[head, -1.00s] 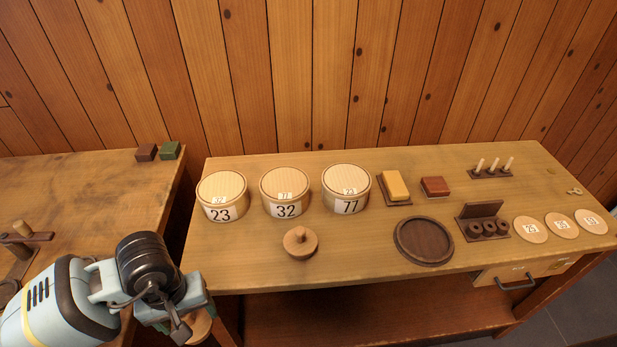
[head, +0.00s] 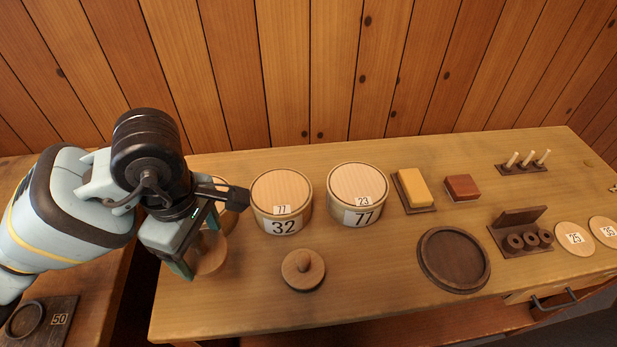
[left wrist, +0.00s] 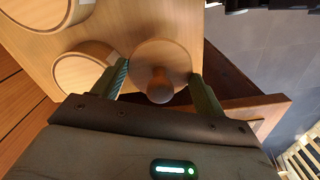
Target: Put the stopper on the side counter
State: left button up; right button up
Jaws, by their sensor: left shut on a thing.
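My left gripper (head: 208,232) is shut on a round wooden stopper (head: 208,256), held over the left end of the long counter (head: 380,285). In the left wrist view the stopper (left wrist: 160,62) shows its knob, with a finger on either side. I cannot tell whether its underside touches the counter. A similar knobbed wooden piece (head: 303,270) lies on the counter to the right. Another counter (head: 92,300) is at the left, partly hidden by my arm. My right gripper is out of view.
Lidded round boxes marked 32 (head: 281,205) and 77 (head: 357,198) stand behind; another is mostly hidden by my gripper. A dark round tray (head: 454,260), a yellow block (head: 413,187) and a red block (head: 462,187) are farther right. The counter's front middle is clear.

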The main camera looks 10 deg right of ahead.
aim_at(208, 260)
pick_arm(q)
jog(key=shift+f, duration=0.1)
notch_tip(208, 260, down, 6)
jog(key=shift+r, duration=0.15)
jog(key=shift+f, duration=0.3)
jog(key=shift+f+b, duration=0.3)
jog(key=shift+f, duration=1.5)
jog(key=shift+f, duration=0.15)
jog(key=o, duration=1)
